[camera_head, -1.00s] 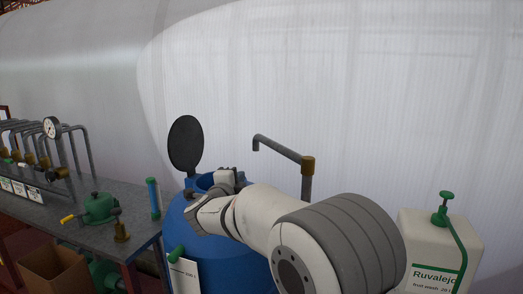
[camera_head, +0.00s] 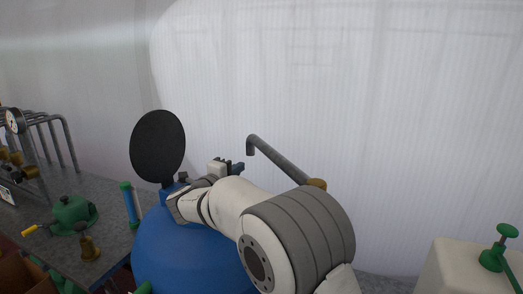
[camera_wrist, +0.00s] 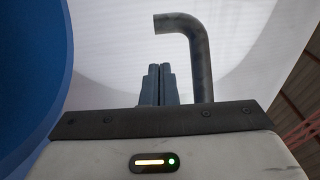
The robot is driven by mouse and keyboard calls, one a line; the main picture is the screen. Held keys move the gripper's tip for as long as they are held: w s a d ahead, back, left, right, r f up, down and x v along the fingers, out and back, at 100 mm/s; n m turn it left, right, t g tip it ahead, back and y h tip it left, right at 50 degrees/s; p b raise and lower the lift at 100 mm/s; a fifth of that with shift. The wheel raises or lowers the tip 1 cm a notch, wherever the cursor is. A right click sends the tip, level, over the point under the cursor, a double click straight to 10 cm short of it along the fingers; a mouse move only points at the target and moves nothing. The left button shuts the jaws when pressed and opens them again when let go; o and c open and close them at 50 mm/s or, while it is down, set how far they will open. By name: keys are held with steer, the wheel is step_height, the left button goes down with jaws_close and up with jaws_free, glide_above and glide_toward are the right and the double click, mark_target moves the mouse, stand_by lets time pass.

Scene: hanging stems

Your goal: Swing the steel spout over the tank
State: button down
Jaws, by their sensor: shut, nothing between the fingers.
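The steel spout (camera_head: 280,160) is a grey pipe on a brass-coloured collar (camera_head: 317,184), its bent-down end pointing left, behind my arm. In the wrist view the spout (camera_wrist: 199,55) rises just right of my fingers and hooks left above them. The blue tank (camera_head: 185,255) stands below my arm, with its round black lid (camera_head: 158,146) tipped up. The tank's opening is hidden by my arm.
A grey bench (camera_head: 98,212) at left carries a green pump (camera_head: 72,215), a brass fitting (camera_head: 89,248) and a green-capped blue cylinder (camera_head: 131,205). Bent pipes and a gauge (camera_head: 15,121) stand behind. A pale curved wall fills the back.

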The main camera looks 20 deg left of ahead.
mark_target(252, 157)
steer(key=p+x, duration=0.3)
steer(key=x, duration=0.7)
steer(key=shift+w, duration=0.3)
steer(key=shift+s+a+f+b, duration=0.15)
steer(key=shift+s+a+b, duration=0.25)
steer(key=shift+a, duration=0.05)
steer(key=s+a+n+y+b, duration=0.6)
steer(key=s+a+y+b, duration=0.3)
steer(key=s+b, duration=0.2)
steer(key=shift+s+a+y, duration=0.3)
steer(key=shift+s+a, duration=0.05)
steer(key=shift+s, duration=0.95)
